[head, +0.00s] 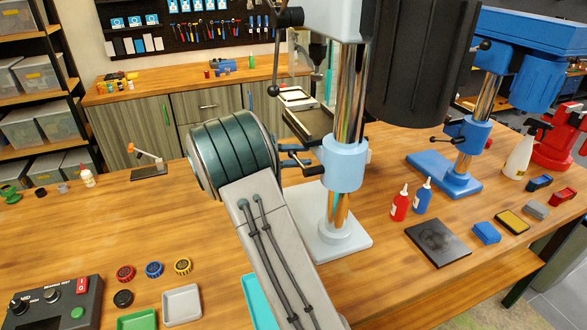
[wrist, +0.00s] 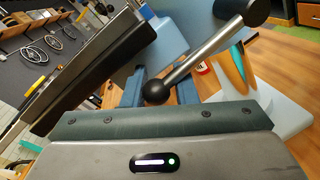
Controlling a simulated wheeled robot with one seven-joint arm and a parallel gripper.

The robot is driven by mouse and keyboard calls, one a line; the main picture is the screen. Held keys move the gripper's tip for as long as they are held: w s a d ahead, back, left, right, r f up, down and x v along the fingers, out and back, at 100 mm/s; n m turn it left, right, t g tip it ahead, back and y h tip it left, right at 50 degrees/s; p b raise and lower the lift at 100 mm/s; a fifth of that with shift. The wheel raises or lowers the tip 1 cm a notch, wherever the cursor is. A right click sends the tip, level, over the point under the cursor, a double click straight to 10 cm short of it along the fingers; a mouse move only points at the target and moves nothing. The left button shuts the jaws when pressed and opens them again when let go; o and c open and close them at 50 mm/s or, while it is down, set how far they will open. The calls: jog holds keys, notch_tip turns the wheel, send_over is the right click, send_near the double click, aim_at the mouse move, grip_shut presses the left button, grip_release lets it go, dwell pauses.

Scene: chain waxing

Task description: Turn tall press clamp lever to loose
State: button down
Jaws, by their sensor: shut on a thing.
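The tall press has a chrome column (head: 352,85) on a white base (head: 356,240). A light blue clamp collar (head: 343,165) surrounds the column. Its dark clamp lever (head: 315,161) sticks out on the left side. My gripper (head: 301,155) is at that lever, beside the collar, with its blue-grey fingers shut on it. My own arm hides much of the gripper. In the wrist view, the gripper (wrist: 160,92) points at the light blue collar (wrist: 160,38).
The ball-ended press handle (head: 274,65) hangs just above my gripper. A blue press (head: 462,150) stands to the right. Red (head: 400,206) and blue (head: 422,197) bottles and a dark plate (head: 437,243) lie right of the base.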

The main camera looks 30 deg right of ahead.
jog(key=shift+r, duration=0.25)
jog(key=c, duration=1.1)
grip_release()
jog(key=shift+c, duration=0.2)
